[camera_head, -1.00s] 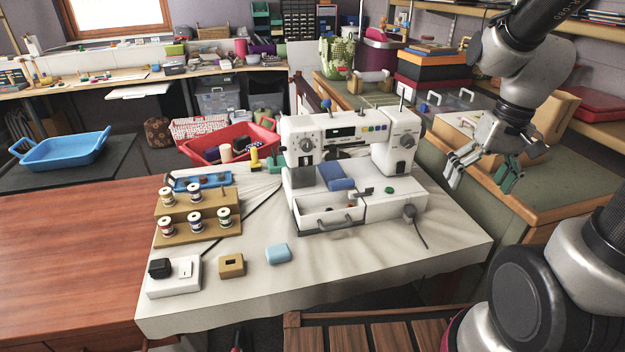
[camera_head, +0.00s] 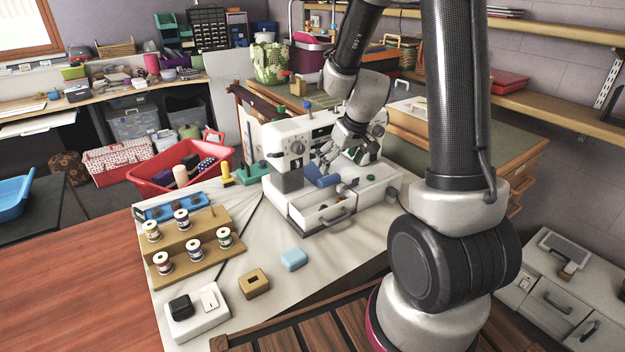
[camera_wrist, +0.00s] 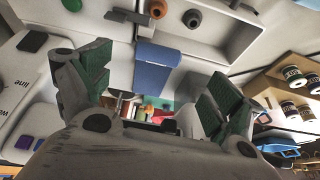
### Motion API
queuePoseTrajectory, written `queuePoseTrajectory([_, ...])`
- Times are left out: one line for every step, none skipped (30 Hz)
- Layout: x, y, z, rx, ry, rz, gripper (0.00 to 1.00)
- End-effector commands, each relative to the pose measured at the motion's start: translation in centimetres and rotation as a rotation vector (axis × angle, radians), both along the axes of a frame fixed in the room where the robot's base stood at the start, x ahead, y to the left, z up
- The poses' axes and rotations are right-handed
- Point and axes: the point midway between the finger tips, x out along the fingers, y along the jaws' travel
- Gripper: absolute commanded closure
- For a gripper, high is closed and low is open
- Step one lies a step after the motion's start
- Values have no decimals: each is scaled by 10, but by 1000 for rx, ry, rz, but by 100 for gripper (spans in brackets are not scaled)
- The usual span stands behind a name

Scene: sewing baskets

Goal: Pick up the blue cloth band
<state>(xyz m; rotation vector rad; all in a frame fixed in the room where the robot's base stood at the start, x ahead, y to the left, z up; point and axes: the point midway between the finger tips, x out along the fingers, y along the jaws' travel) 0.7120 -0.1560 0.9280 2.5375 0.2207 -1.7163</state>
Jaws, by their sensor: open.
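The blue cloth band (camera_head: 326,179) lies on the bed of the white sewing machine (camera_head: 297,155), above its open drawer. In the wrist view the band (camera_wrist: 153,78) is a flat blue strip bent across the white edge, lying between my fingers. My gripper (camera_head: 334,155) is over the machine bed, close to the band, and partly hides it in the head view. In the wrist view my gripper (camera_wrist: 160,68) is open with green-padded fingers apart on either side of the band. I see no contact with it.
The open drawer (camera_head: 325,213) sticks out at the machine's front, holding small dark and orange items. A spool stand (camera_head: 215,250), a light blue block (camera_head: 293,260) and a tan block (camera_head: 254,283) stand on the cloth-covered table. The machine's upper arm overhangs the bed.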

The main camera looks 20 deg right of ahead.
Motion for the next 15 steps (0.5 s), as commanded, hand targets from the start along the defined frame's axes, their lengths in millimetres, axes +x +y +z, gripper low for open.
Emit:
queuePoseTrajectory([1, -1, 0, -8, -8, 10, 8])
queuePoseTrajectory([2, -1, 1, -13, -12, 18, 8])
queuePoseTrajectory([3, -1, 0, -18, -15, 25, 8])
queuePoseTrajectory([4, -1, -2, -18, -15, 29, 8])
queuePoseTrajectory([5, -1, -4, -20, -14, 32, 8])
queuePoseTrajectory([6, -1, -9, -20, -13, 34, 8])
queuePoseTrajectory([7, 0, -12, -20, -12, 35, 8])
queuePoseTrajectory([9, 0, -16, -19, -11, 36, 8])
queuePoseTrajectory([10, 0, -21, -20, -11, 34, 8])
queuePoseTrajectory([12, 1, -24, -20, -11, 34, 8])
queuePoseTrajectory([13, 1, -27, -19, -12, 33, 8])
queuePoseTrajectory([16, 1, -32, -20, -11, 34, 8])
queuePoseTrajectory([18, 2, -36, -20, -11, 33, 8])
queuePoseTrajectory([19, 2, -40, -20, -10, 34, 8])
queuePoseTrajectory([22, 3, -47, -20, -10, 33, 8])
